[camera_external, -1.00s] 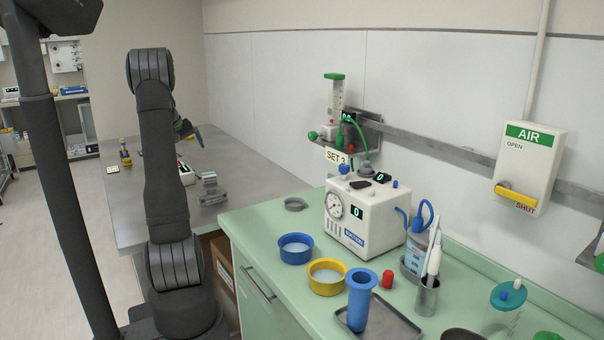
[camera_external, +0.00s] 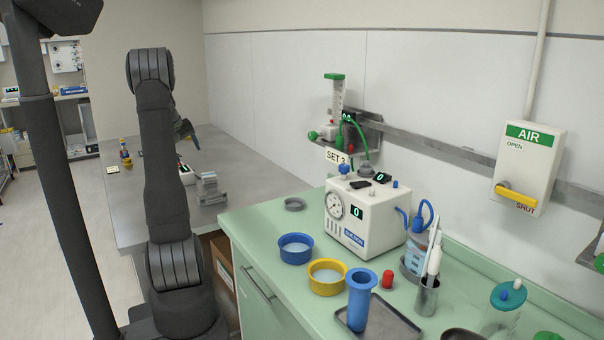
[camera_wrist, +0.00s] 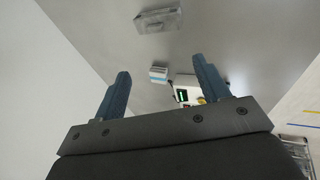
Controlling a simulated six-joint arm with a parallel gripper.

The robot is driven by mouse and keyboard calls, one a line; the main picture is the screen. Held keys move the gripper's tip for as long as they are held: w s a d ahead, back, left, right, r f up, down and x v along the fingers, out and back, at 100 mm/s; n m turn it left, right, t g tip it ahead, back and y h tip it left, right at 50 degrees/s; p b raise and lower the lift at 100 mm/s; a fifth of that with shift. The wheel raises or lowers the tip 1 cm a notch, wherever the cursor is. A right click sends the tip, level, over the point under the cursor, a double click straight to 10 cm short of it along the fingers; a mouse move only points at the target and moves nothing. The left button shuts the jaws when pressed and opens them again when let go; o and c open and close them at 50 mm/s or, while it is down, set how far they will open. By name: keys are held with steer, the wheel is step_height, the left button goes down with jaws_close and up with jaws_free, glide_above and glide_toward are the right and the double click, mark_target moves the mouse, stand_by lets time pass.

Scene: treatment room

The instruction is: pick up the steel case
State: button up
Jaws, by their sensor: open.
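A grey metallic object that looks like the steel case (camera_external: 207,190) stands on the grey table, right of the arm in the external view. In the wrist view a flat silver case (camera_wrist: 158,20) lies near the top edge, beyond the fingertips; I take it to be the same one. My gripper (camera_wrist: 162,68) is open, with two blue-grey fingers spread and nothing between them. In the external view my gripper (camera_external: 191,134) is partly hidden behind my arm, raised above the table and apart from the case.
A device with a green display (camera_wrist: 183,95) and a small white-and-blue box (camera_wrist: 159,74) lie on the table. The green counter (camera_external: 270,274) at right holds a white pump unit (camera_external: 376,228), blue bowl (camera_external: 296,249) and yellow bowl (camera_external: 327,277). The table's back right is clear.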

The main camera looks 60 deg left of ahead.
steer(key=n+g+h, duration=0.2)
steer(key=n, duration=1.6)
glide_toward(212, 193)
steer(key=f, duration=0.1)
steer(key=a+f, duration=0.1)
steer(key=f, duration=0.1)
steer(key=w+f, duration=0.1)
steer(key=f, duration=0.1)
steer(key=shift+w+a+f, duration=0.1)
steer(key=shift+a+f, duration=0.1)
steer(key=shift+f, duration=0.05)
steer(key=f, duration=0.5)
steer(key=shift+w+d, duration=0.3)
steer(key=shift+w, duration=0.05)
steer(key=c, duration=1.1)
steer(key=shift+c, duration=0.2)
steer(key=shift+r, duration=0.1)
